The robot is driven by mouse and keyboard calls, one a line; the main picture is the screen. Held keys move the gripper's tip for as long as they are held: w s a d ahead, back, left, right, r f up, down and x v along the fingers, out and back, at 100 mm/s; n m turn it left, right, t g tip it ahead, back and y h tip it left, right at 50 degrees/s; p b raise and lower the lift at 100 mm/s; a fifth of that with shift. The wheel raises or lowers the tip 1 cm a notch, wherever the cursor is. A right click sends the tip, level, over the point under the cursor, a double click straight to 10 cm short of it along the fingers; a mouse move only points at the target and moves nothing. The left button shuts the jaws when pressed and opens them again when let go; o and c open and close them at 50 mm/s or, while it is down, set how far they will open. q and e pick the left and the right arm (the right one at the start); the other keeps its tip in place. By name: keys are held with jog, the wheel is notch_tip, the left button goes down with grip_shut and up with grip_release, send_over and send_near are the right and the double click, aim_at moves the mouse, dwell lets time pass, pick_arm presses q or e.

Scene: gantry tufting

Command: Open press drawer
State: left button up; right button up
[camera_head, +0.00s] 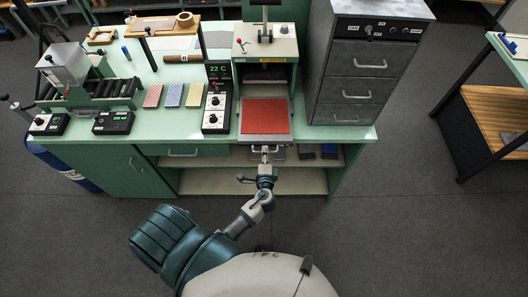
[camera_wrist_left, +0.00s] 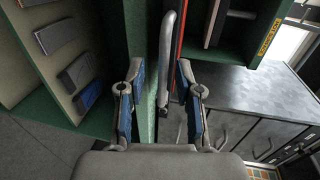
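The press (camera_head: 266,48) stands on the green workbench, with a lever on top. Its drawer (camera_head: 265,138) carries a red pad (camera_head: 265,116) and shows in front of the press opening, its front near the bench's front edge. The drawer handle (camera_wrist_left: 167,62) is a grey bar. My left gripper (camera_head: 265,157) is at the drawer front. In the left wrist view my left gripper (camera_wrist_left: 162,72) is open, with its blue-padded fingers on either side of the handle. The handle looks nearer the right finger; contact is not clear. My right gripper is not in view.
A dark drawer cabinet (camera_head: 362,85) stands right of the press. A control box (camera_head: 216,98) reading 22 C stands left of it. Colored swatches (camera_head: 173,95) lie farther left. Open shelves (camera_head: 230,182) are below the bench top. A side table (camera_head: 497,115) is at right.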

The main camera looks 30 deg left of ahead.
pick_arm(q)
jog(key=v, duration=1)
jog(key=shift+s, duration=0.3)
jog(key=shift+a, duration=0.15)
jog(key=s+d+f+g+h, duration=0.15)
jog(key=s+f, duration=0.25)
jog(key=f, duration=0.7)
jog(key=s+d+f+n+g+h+b, duration=0.1)
jog(key=s+f+g+h, duration=0.25)
jog(key=f, duration=0.85)
jog(key=s+d+f+g+h, duration=0.15)
jog(key=s+f, duration=0.25)
jog(key=f, duration=0.7)
jog(key=s+a+f+n+g+h, duration=0.1)
jog(key=s+a+f+n+g, duration=0.1)
jog(key=s+f, duration=0.5)
jog(key=s+a+f+n+g+h+b, duration=0.1)
jog(key=s+f+n+g, duration=0.3)
jog(key=s, duration=1.1)
notch_tip(320, 180, down, 4)
jog(key=shift+s+a+r+n, duration=0.15)
jog(key=shift+s+a+n, duration=0.4)
jog(key=shift+n, duration=0.55)
jog(key=shift+w, duration=0.15)
